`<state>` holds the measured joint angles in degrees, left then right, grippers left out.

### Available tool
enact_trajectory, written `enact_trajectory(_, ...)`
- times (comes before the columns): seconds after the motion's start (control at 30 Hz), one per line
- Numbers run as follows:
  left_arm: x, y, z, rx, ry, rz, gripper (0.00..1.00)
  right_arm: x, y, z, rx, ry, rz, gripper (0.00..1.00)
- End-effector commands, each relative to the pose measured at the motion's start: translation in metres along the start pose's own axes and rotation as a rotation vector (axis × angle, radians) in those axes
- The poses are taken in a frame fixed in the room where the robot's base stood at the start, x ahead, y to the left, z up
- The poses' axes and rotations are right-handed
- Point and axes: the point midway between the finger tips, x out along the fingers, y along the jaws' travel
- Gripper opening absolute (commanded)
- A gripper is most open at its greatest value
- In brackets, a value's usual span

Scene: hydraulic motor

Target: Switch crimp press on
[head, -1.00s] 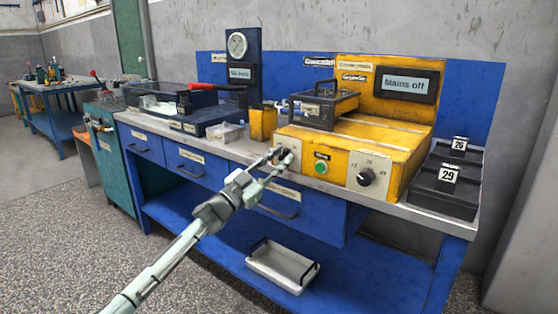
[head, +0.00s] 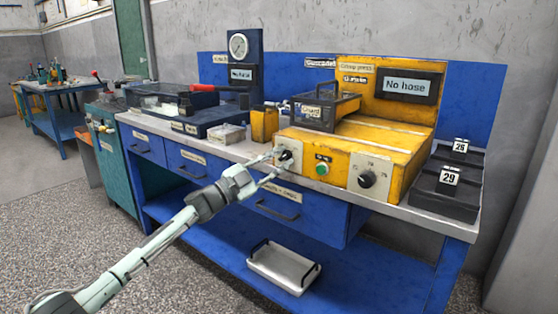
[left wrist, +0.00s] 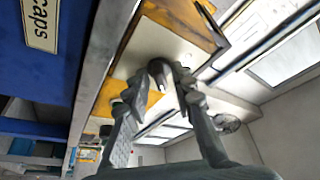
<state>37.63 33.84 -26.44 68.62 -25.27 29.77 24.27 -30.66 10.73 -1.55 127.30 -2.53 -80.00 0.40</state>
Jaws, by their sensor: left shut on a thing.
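The yellow crimp press (head: 400,145) stands on the blue bench, and its display (head: 407,87) reads "No hose". My left gripper (head: 281,160) is at the left of the press's front panel, shut on a dark rotary switch (head: 286,155). In the left wrist view the fingers (left wrist: 170,85) close around the dark knob (left wrist: 159,70) on a pale plate. A green button (head: 322,169) and a dial knob (head: 367,180) sit further right on the panel, apart from the gripper. My right gripper is not in view.
Black blocks tagged 26 and 29 (head: 449,178) stand right of the press. A metal tray (head: 284,267) lies on the lower shelf. The floor in front is clear.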

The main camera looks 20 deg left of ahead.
Motion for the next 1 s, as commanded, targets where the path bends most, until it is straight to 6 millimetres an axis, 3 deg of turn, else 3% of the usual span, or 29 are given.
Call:
enact_trajectory(0.2,0.000,0.000,0.000,0.001,0.000,0.001,0.00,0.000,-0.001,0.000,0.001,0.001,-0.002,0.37)
enact_trajectory(0.23,0.000,0.000,0.000,0.001,0.000,0.001,0.25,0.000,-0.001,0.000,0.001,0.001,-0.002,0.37)
enact_trajectory(0.3,0.000,0.000,0.000,0.001,0.000,0.001,0.32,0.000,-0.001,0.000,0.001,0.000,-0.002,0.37)
enact_trajectory(0.67,-0.006,0.000,0.001,0.000,-0.002,0.000,0.32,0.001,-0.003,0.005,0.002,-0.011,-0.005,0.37)
enact_trajectory(0.77,-0.019,0.001,0.001,-0.001,-0.003,0.000,0.32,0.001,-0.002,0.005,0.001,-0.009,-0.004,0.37)
enact_trajectory(1.0,-0.070,0.001,0.001,0.001,-0.004,0.003,0.32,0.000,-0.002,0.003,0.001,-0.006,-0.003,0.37)
